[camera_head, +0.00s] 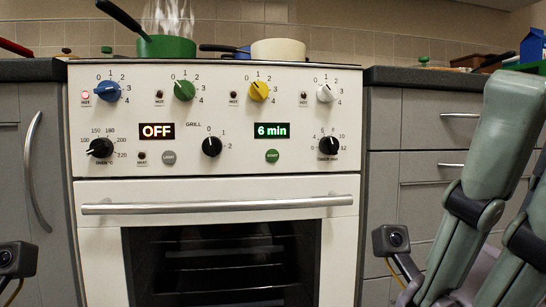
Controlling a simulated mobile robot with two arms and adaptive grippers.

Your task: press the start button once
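The start button (272,156) is a round green button labelled START on the white stove's control panel, in the head view. It sits just below a lit green display (272,131) reading "6 min". Nothing touches or covers it. At the lower left only a small camera block (17,259) of mine shows. My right arm stands at the right, with another camera block (390,240) of mine low in front of the drawers. No fingertips of either gripper can be made out. Both visible arm parts are well apart from the button.
Beside the button are a black timer knob (329,146), a grill knob (212,146) and a grey LIGHT button (169,157). An orange display (157,131) reads "OFF". The oven handle (218,206) juts out below. A steaming green pot (166,47) and a cream pan (278,49) stand on top.

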